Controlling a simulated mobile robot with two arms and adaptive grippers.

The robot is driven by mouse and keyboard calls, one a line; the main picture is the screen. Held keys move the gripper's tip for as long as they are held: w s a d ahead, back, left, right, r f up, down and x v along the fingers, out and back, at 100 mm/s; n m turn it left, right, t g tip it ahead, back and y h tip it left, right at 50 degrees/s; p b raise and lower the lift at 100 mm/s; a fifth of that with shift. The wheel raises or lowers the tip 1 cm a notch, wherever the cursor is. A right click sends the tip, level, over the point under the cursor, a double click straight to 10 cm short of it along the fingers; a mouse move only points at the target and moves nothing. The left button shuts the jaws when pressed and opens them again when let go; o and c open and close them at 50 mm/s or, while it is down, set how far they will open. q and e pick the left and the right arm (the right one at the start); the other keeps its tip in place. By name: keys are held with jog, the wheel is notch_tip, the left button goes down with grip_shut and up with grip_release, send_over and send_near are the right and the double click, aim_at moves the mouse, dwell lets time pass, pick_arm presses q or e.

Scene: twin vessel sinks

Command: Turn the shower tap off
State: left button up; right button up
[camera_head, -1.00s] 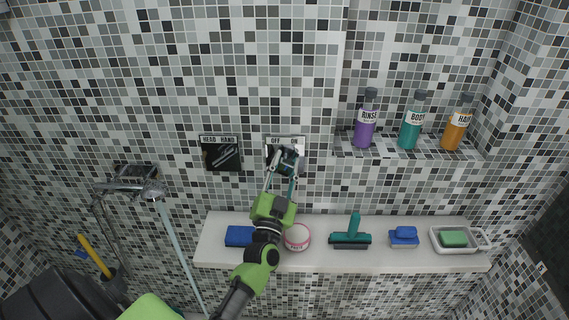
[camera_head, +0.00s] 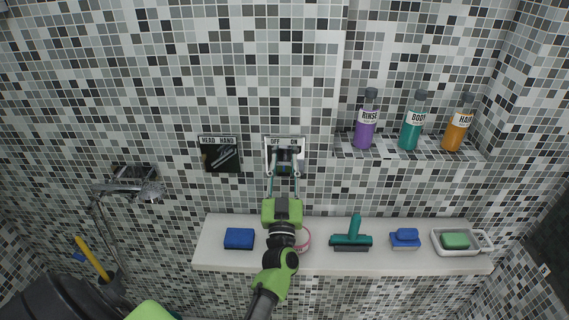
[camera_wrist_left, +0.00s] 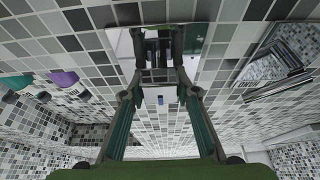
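The shower tap is a dark lever (camera_head: 286,158) on a light wall plate (camera_head: 271,167) marked OFF and ON. The lever stands roughly at the plate's middle, partly hidden by my fingers. My left gripper (camera_head: 284,165) reaches up to it with one finger on each side. In the left wrist view the dark lever (camera_wrist_left: 160,48) shows between the fingertips (camera_wrist_left: 159,42). I cannot tell whether both fingers press on it. The shower head (camera_head: 150,192) hangs on the left wall with no water stream visible. My right gripper is not in view.
A HEAD/HAND selector plate (camera_head: 220,154) sits left of the tap. A white ledge (camera_head: 320,258) below holds a blue sponge (camera_head: 239,238), a partly hidden round tin (camera_head: 304,241), a teal squeegee (camera_head: 351,236), a brush (camera_head: 405,238) and a soap dish (camera_head: 479,250). Bottles stand on the upper shelf (camera_head: 410,147).

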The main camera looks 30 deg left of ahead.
pick_arm(q)
jog(key=o, duration=0.3)
jog(key=shift+a+r, duration=0.2)
jog(key=shift+r, duration=0.25)
jog(key=shift+o, duration=0.2)
jog(key=shift+w+f, duration=0.2)
jog(key=shift+w, duration=0.05)
jog(key=shift+s+f, duration=0.1)
jog(key=shift+f, duration=0.15)
